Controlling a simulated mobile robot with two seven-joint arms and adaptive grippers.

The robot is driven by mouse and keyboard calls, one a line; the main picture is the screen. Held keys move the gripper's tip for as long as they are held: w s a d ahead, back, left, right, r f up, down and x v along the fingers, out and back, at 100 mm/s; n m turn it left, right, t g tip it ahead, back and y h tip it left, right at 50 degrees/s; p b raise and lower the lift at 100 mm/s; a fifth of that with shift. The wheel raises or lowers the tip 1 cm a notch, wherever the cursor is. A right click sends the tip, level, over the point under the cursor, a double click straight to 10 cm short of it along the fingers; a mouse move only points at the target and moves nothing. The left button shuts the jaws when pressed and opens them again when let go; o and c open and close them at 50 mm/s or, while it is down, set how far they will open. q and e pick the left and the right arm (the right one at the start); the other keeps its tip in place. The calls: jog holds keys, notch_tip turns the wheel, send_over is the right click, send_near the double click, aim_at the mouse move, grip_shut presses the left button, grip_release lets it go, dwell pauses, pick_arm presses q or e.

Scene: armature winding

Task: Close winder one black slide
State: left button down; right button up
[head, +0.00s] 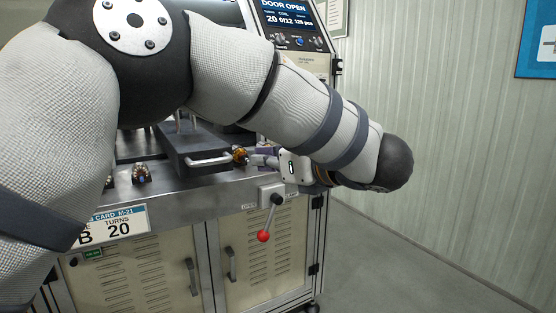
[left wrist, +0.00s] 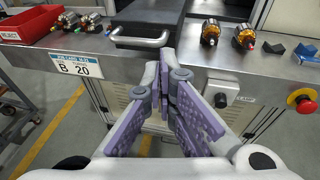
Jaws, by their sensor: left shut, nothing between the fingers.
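The black slide (head: 190,143) sits pulled out on the metal top of the winder, with its pale bar handle (head: 208,160) near the counter's front edge. In the left wrist view, the slide (left wrist: 150,14) and its handle (left wrist: 140,42) are at the top, just beyond and left of my fingertips. My left gripper (head: 254,160) is shut and empty, right of the handle in the head view. Its purple pads fill the middle of the left wrist view (left wrist: 167,56). Whether a fingertip touches the handle cannot be told. My right gripper is not in view.
A copper-wound armature (head: 240,155) lies behind my fingertips. More armatures (left wrist: 245,37) stand on the counter. A lever with a red knob (head: 263,236) hangs below. The screen (head: 288,14) reads "DOOR OPEN". A red bin (left wrist: 30,25) and red stop button (left wrist: 304,101) flank the counter.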

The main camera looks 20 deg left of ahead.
pick_arm(q)
jog(key=x, duration=0.8)
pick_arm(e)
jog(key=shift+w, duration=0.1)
pick_arm(q)
jog(key=shift+w+f, duration=0.1)
jog(key=shift+w, duration=0.05)
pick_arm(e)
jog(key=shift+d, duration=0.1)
